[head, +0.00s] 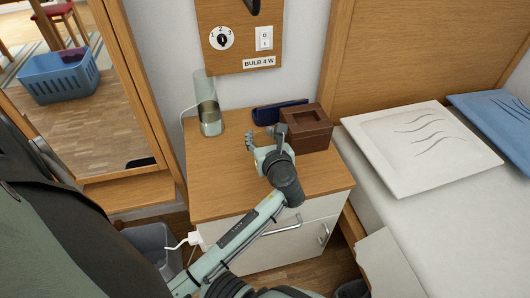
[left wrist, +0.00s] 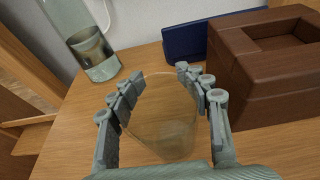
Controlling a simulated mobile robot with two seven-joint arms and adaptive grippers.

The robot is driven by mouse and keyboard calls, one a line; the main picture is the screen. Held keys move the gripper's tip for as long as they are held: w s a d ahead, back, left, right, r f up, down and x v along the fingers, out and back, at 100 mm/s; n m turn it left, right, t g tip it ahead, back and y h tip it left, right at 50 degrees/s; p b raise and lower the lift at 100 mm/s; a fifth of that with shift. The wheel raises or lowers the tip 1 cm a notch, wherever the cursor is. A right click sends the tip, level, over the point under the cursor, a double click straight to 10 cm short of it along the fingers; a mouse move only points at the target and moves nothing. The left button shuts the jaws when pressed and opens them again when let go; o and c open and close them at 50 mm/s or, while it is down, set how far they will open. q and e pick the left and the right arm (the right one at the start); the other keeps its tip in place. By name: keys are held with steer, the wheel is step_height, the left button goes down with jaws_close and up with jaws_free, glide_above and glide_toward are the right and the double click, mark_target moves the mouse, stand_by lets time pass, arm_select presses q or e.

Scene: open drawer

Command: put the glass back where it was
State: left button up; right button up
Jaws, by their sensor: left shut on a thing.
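My left gripper (head: 265,137) is over the middle of the wooden nightstand top (head: 213,190), left of the brown box. In the left wrist view its fingers (left wrist: 160,82) close around a clear, empty-looking glass (left wrist: 165,120) from both sides. The glass appears upright and near the wooden top; whether its base touches the top I cannot tell. I cannot make out the glass in the head view. My right gripper is not in view.
A cylindrical glass lamp (head: 208,112) with a white cable stands at the back left. A dark blue case (head: 275,112) lies behind a brown wooden box (head: 306,132). A switch panel (head: 240,35) is on the wall. The nightstand's front left top is clear.

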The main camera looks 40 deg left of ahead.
arm_select(q)
steer(key=shift+c, duration=0.7)
